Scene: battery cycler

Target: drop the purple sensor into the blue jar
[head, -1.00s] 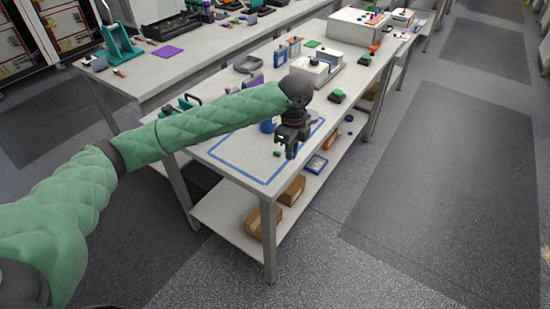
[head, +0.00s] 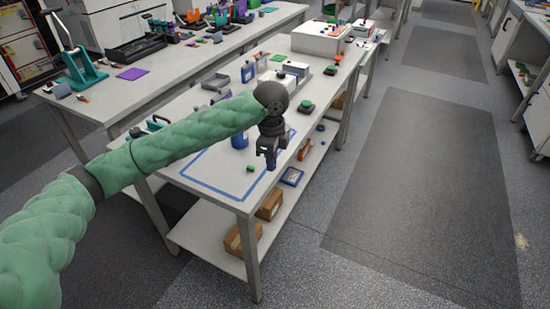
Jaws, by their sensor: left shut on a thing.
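My left gripper (head: 268,163) points down above the near right part of the table (head: 203,203), over a blue-taped outline. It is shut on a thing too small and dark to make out. The blue jar (head: 239,141) stands on the table just left of and behind the gripper, partly hidden by my forearm. The gripper is apart from the jar. I cannot pick out the purple sensor with certainty. My right gripper is out of view.
A small green piece (head: 250,169) lies inside the outline. A blue bottle (head: 247,72), a grey tray (head: 215,82) and a green-topped block (head: 306,105) stand farther back. Cardboard boxes (head: 270,205) sit on the lower shelf. The floor at right is clear.

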